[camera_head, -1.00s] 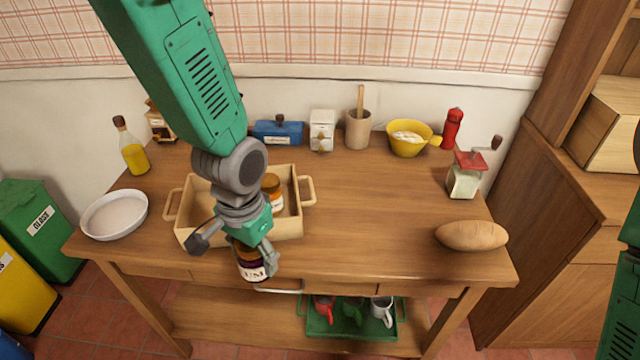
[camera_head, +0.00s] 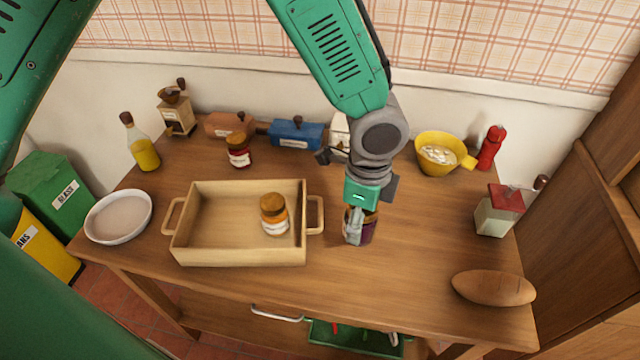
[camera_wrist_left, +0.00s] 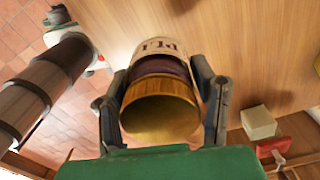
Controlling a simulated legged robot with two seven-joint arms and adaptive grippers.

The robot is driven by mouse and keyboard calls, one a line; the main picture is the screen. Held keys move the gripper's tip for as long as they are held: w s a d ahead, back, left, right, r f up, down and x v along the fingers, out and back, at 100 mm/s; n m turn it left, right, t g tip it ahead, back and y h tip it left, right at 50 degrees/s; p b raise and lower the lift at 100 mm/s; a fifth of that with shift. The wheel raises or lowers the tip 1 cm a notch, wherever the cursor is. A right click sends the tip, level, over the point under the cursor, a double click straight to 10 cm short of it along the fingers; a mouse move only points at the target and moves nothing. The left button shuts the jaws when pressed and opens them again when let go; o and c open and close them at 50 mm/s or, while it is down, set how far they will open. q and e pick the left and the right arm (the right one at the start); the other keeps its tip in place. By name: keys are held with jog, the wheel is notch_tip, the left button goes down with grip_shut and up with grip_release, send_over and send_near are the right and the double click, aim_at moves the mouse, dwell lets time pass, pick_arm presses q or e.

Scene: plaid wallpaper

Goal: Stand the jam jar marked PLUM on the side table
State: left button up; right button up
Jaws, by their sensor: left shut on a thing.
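The jam jar (camera_head: 368,228) with dark purple contents is in my left gripper (camera_head: 360,226), over the middle of the wooden side table (camera_head: 430,240), right of the tray. In the left wrist view the jar (camera_wrist_left: 163,72) sits between the two fingers, its gold lid towards the camera and a pale label partly readable as "PLU". The gripper shuts on its sides. Whether its base touches the tabletop is hidden.
A wooden tray (camera_head: 205,256) holds an orange jar (camera_head: 273,215). A red jar (camera_head: 238,150) stands behind it. A yellow bowl (camera_head: 436,165), a red-topped grinder (camera_head: 498,212) and a bread loaf (camera_head: 494,288) are to the right. Tabletop between the held jar and loaf is clear.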

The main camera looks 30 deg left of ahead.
pick_arm(q)
jog(key=f, duration=0.5)
jog(key=shift+s+d, duration=0.2)
jog(key=shift+w+f, duration=0.15)
jog(key=shift+f, duration=0.55)
jog(key=shift+a+f+b, duration=0.1)
jog(key=shift+f+b, duration=0.25)
jog(key=shift+f, duration=1.25)
jog(key=shift+f, duration=0.1)
jog(key=o, duration=1.4)
notch_tip(320, 180, up, 12)
jog(key=shift+r+p, duration=0.15)
jog(key=shift+p, duration=0.25)
